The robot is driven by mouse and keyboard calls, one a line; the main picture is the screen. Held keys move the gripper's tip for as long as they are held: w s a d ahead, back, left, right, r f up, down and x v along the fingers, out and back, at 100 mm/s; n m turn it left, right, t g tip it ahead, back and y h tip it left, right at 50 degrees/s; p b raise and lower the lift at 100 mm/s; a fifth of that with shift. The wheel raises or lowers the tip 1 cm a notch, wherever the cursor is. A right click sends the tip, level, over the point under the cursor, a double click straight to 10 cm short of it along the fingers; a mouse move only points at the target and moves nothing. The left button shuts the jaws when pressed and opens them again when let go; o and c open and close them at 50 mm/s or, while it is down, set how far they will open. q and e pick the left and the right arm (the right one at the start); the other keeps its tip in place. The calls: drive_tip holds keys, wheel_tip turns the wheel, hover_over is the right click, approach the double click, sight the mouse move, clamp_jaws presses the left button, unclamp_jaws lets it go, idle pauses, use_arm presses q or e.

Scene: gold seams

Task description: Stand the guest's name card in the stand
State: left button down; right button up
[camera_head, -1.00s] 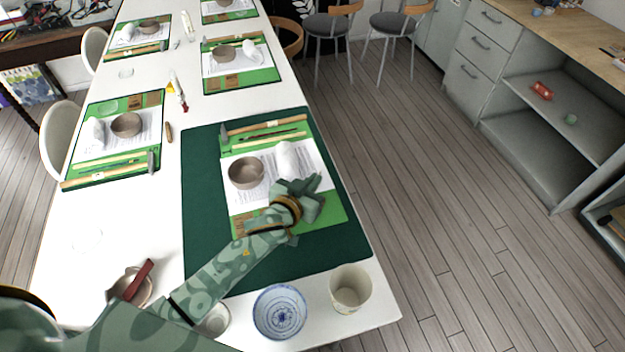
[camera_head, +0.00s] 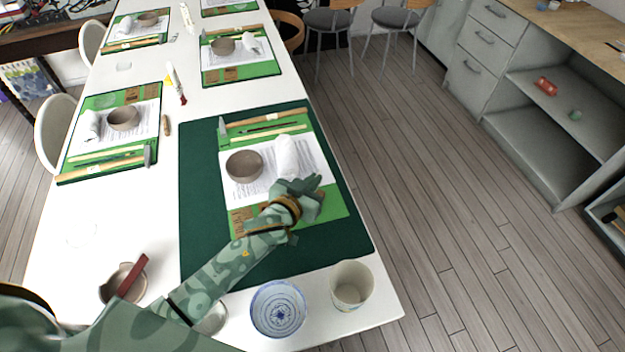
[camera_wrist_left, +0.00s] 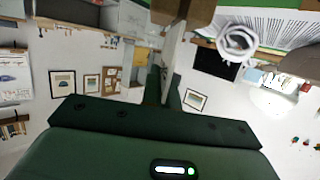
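My left gripper (camera_head: 312,187) is over the right side of the nearest place setting, beside the white rolled cloth. In the left wrist view its dark green fingers (camera_wrist_left: 163,86) are close together on a thin, pale, upright piece that looks like the name card (camera_wrist_left: 174,48), seen nearly edge-on. A brown block (camera_wrist_left: 183,10), probably the stand, shows at the top of that view, at the card's far end. I cannot tell whether the card sits in it. In the head view my gripper hides the card and most of this spot. My right gripper is not in view.
A blue-patterned bowl (camera_head: 278,309) and pale cup (camera_head: 351,285) stand at the near table edge.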

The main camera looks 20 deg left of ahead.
use_arm(q)
drive_tip(key=shift+f+b, duration=0.65)
drive_tip(key=shift+f, duration=0.35)
drive_tip(key=c, duration=2.1)
unclamp_jaws()
drive_tip(key=o, duration=0.5)
drive_tip(key=shift+s+a+r+p, duration=0.15)
drive_tip(key=shift+s+r+p, duration=0.15)
drive_tip(key=shift+s+p, duration=0.2)
drive_tip(key=p+v, duration=0.1)
drive_tip(key=v, duration=0.1)
drive_tip(key=shift+s+r, duration=0.15)
drive_tip(key=shift+s, duration=0.1)
drive_tip(key=p+v, duration=0.3)
drive_tip(key=v, duration=0.1)
drive_tip(key=shift+s+a+p, duration=0.15)
drive_tip(key=shift+s+p, duration=0.15)
drive_tip(key=shift+s, duration=0.4)
